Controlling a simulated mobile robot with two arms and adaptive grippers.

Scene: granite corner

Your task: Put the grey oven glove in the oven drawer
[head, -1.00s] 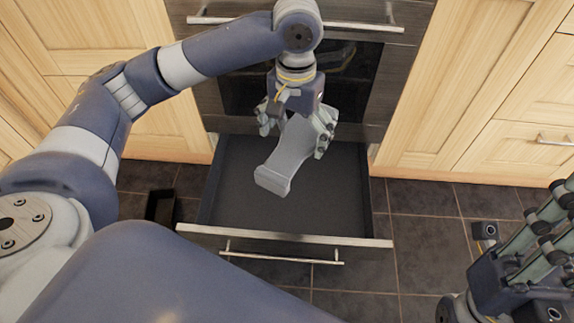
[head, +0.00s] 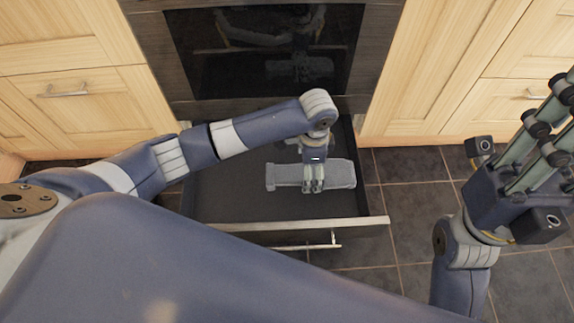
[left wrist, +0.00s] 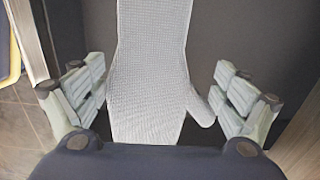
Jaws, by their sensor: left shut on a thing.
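The grey oven glove (head: 342,174) lies lengthwise, left to right, inside the pulled-out oven drawer (head: 225,192), in its right half. My left gripper (head: 313,186) reaches down over the glove's middle and is shut on it. In the left wrist view the pale, textured glove (left wrist: 150,60) runs between the fingers, its thumb on the right, with the dark drawer floor behind. Whether the glove touches the drawer floor is hard to tell. My right gripper (head: 540,135) is at the right edge, away from the drawer, its fingertips partly out of frame.
The oven with a dark glass door (head: 230,60) stands behind the drawer. The drawer's metal-edged front (head: 360,222) faces me. Wooden cabinets (head: 70,110) flank the oven. Dark floor tiles (head: 410,200) are clear at the right.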

